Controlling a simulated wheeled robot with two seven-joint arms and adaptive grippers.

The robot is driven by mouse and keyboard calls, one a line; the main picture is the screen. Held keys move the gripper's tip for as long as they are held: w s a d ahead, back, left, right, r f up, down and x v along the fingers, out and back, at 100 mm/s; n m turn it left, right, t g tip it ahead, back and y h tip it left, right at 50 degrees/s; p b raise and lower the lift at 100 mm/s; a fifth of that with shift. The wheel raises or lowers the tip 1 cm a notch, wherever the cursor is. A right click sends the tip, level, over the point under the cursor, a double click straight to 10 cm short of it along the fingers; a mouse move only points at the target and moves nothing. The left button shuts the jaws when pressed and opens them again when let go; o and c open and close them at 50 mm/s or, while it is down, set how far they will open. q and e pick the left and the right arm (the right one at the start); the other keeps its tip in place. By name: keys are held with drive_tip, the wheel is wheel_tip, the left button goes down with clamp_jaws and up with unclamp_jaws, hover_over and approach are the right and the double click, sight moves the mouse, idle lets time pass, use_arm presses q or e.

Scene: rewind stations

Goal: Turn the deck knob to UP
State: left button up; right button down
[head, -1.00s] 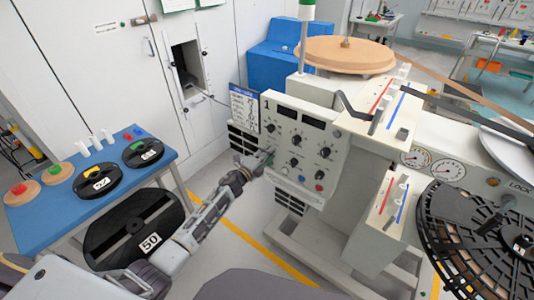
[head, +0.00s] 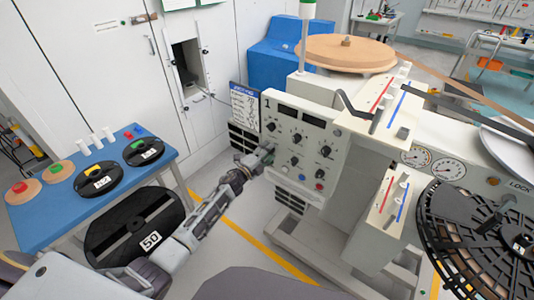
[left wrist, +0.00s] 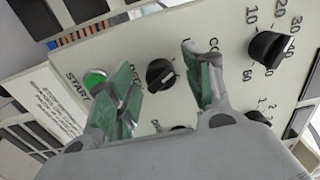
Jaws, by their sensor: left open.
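The machine's control panel (head: 309,135) is off-white and carries several black knobs, small displays and buttons. In the left wrist view a black knob (left wrist: 160,73) with a pale pointer line sits between my fingertips, beside lettering that looks like DECK. Its exact setting is too small to read. My left gripper (head: 266,156) is at the lower left part of the panel. In the left wrist view its green-padded fingers (left wrist: 160,58) are open, one on each side of the knob. I cannot tell whether they touch it. My right gripper is not in view.
A green START button (left wrist: 95,78) is close to the left finger. A larger numbered knob (left wrist: 270,48) is to the right. A blue table (head: 50,205) with reels stands at left, and a large black reel (head: 105,240) leans below it.

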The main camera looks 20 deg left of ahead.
use_arm(q)
drive_tip(key=v, duration=1.2)
idle(0.6)
idle(0.7)
